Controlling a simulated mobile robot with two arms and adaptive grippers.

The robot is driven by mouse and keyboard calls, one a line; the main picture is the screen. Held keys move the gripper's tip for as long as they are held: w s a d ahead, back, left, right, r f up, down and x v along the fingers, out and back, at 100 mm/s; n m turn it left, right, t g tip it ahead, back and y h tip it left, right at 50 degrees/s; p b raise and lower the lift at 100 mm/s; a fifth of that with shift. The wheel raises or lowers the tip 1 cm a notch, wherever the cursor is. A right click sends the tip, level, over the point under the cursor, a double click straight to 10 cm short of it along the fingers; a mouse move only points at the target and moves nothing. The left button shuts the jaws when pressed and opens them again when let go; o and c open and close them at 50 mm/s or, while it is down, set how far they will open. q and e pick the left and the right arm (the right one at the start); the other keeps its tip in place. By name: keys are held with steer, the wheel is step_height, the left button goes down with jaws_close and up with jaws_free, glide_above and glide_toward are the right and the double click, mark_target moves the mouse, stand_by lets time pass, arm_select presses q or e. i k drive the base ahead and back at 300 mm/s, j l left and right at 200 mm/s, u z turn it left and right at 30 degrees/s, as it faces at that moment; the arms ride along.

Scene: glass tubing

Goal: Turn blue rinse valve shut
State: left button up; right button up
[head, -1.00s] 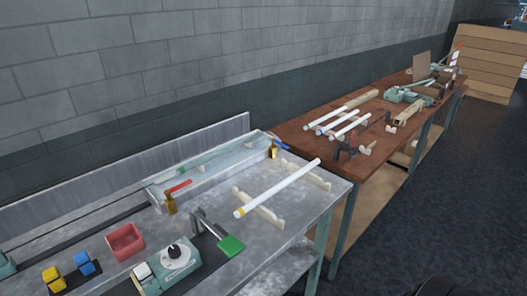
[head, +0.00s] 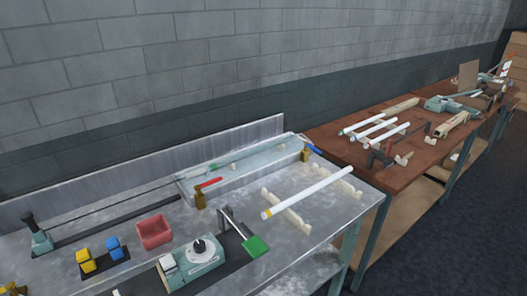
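The blue rinse valve (head: 306,151) stands at the far right end of the clear rinse trough on the grey metal bench. It has a brass body and a short blue lever (head: 313,149) that points off to the right; whether it is open or shut I cannot tell. A second brass valve with a red lever (head: 208,184) stands at the trough's near left corner. Neither of my grippers shows in the head view.
The metal bench (head: 290,254) carries a white tube (head: 308,191) on cream supports, a red bin (head: 154,232), a teal device with a dial (head: 196,260) and a green paddle (head: 255,245). A wooden table (head: 400,178) with tubes stands beyond. Dark floor is clear at right.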

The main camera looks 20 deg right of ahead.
mark_target(305, 144)
steer(key=l, duration=1.85)
steer(key=z, duration=0.05)
